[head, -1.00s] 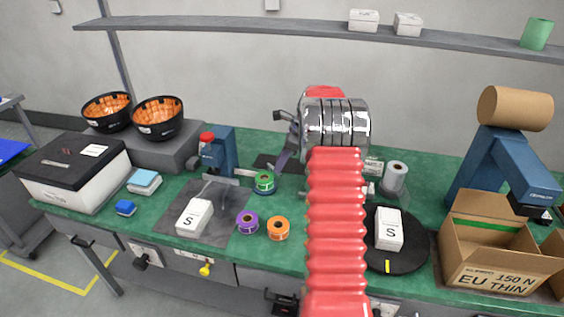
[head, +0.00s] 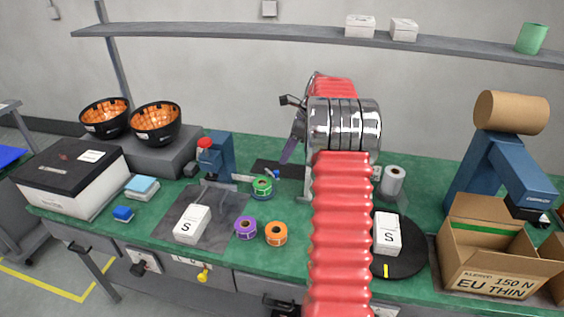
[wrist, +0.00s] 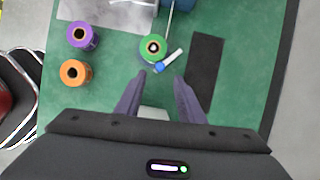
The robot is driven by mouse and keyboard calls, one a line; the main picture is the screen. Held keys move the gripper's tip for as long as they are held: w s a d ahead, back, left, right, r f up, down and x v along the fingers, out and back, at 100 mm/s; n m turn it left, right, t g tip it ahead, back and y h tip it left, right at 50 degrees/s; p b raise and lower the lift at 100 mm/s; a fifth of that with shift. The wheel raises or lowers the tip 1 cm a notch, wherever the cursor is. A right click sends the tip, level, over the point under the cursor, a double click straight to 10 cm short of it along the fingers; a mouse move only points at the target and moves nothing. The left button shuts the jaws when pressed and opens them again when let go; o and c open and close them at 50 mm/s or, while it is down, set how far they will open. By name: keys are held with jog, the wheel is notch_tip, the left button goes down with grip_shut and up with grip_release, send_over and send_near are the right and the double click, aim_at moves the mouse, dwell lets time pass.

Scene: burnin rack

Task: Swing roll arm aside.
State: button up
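A green label roll (head: 262,187) sits on the bench right of a blue machine with a red knob (head: 222,152). Beside the roll is a short white bar with a blue end, apparently the roll arm (head: 275,174). In the wrist view the roll (wrist: 154,47) and the bar (wrist: 168,60) lie just beyond my fingertips, the bar slanting beside the roll. My gripper (wrist: 160,78) is open, its two purple-grey fingers apart with nothing held between them. In the head view my gripper (head: 284,162) is above the bench, partly hidden by my wrist.
Purple (head: 245,227) and orange (head: 276,233) rolls stand in front of the green one. A dark strip (wrist: 205,75) lies to its right in the wrist view. A white S box (head: 192,223) is on the grey mat. An open carton (head: 490,265) stands at right.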

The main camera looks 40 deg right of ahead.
jog(key=v, duration=0.6)
